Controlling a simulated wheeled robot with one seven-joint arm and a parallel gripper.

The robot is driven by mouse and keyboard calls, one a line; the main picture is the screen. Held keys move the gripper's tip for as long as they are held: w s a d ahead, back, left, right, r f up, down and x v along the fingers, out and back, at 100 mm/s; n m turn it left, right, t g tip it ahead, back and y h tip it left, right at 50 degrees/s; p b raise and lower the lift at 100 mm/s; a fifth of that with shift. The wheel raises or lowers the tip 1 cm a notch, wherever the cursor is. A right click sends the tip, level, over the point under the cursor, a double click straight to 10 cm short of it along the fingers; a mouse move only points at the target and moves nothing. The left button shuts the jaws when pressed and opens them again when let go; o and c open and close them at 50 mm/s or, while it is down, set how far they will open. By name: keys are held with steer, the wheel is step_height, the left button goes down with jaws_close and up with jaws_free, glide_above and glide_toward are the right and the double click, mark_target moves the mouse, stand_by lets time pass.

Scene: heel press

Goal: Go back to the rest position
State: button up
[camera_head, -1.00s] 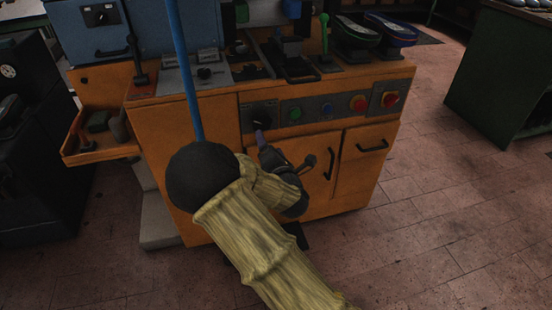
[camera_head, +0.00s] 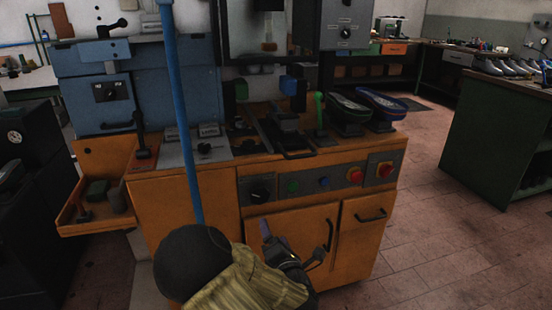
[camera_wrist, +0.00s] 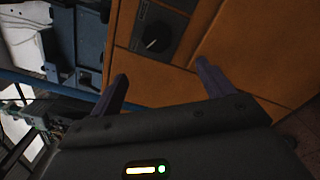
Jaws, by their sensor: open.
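My gripper (camera_head: 268,236) is in front of the orange press cabinet, just below its control panel, at the lower middle of the head view. In the wrist view my gripper (camera_wrist: 160,85) has its two dark fingers spread wide apart with nothing between them. Beyond the fingers are the orange cabinet front (camera_wrist: 180,75) and the black rotary knob (camera_wrist: 153,44) on its grey plate. The same knob (camera_head: 261,190) shows above the gripper in the head view. The fingers look apart from the cabinet, though the exact gap is hard to tell.
The orange cabinet (camera_head: 210,215) carries a red button (camera_head: 385,170), a green lever (camera_head: 319,112) and shoe forms (camera_head: 350,106). An orange side tray (camera_head: 95,228) juts out at left. A dark green bench (camera_head: 490,150) stands at right. The floor (camera_head: 430,240) between is clear.

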steer(key=s+d+f+m+g+h, duration=0.2)
steer(key=d+f+m+g+h, duration=0.1)
steer(key=d+m, duration=0.4)
steer(key=s+d+f+m+g+h, duration=0.25)
steer(key=d+m+g, duration=0.2)
steer(key=m, duration=0.45)
steer(key=s+d+r+m+g, duration=0.2)
steer(key=s+m+g, duration=0.2)
steer(key=s+m, duration=0.3)
steer(key=s+d+r+m+g, duration=0.3)
steer(key=s+m, duration=0.2)
steer(key=s, duration=0.5)
step_height(320, 180, up, 33)
steer(key=p, duration=3.3)
steer(key=shift+w+a+y, duration=0.25)
steer(key=shift+a+y, duration=0.05)
steer(key=shift+y, duration=0.15)
steer(key=shift+c, duration=0.2)
